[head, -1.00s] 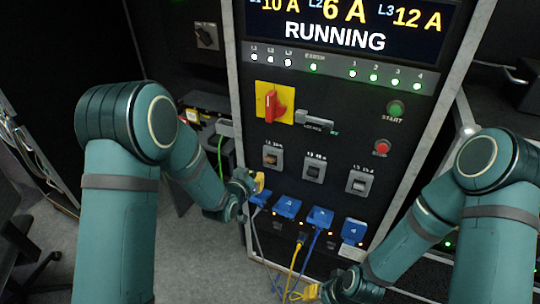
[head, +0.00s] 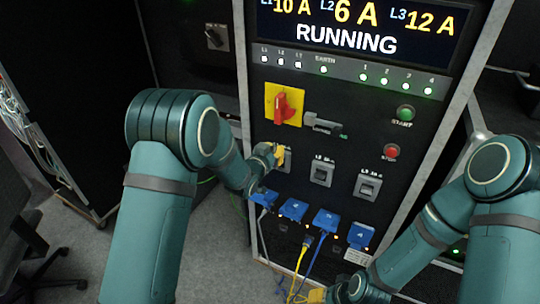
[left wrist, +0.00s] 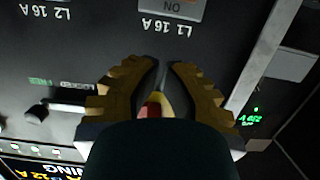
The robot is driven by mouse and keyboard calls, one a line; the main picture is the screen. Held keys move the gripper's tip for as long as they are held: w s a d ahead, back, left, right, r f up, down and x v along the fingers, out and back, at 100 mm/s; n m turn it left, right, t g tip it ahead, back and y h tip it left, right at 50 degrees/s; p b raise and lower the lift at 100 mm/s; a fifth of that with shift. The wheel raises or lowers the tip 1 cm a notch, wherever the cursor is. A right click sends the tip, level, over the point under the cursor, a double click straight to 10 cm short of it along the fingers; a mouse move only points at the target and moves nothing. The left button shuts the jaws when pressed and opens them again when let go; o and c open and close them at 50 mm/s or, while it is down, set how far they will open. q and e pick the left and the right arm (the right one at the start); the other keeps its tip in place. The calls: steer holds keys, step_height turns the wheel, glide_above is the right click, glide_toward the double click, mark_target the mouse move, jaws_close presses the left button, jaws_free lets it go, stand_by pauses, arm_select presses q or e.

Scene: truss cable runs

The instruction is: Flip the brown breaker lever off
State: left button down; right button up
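The L1 16 A breaker's grey frame (head: 288,161) peeks out beside my left gripper (head: 277,153) in the head view, which hides its brown lever.
A red rotary switch on a yellow plate (head: 271,91) sits above L1, with a grey locked handle (head: 322,124) beside it. The L2 (head: 321,173) and L3 (head: 367,186) breakers are to the right. Blue sockets (head: 325,220) and cables lie below. The display reads RUNNING.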

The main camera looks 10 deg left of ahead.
mark_target(284, 142)
arm_select(q)
steer(key=x, duration=0.5)
steer(key=shift+w+d+f, duration=0.1)
steer(key=shift+w+f, duration=0.05)
steer(key=shift+f, duration=0.05)
steer(key=shift+s+a+f, duration=0.25)
steer(key=shift+s+f, duration=0.45)
steer(key=shift+f, duration=0.35)
steer(key=shift+s+a+f, duration=0.15)
steer(key=shift+s+f, duration=0.2)
steer(key=shift+f, duration=0.2)
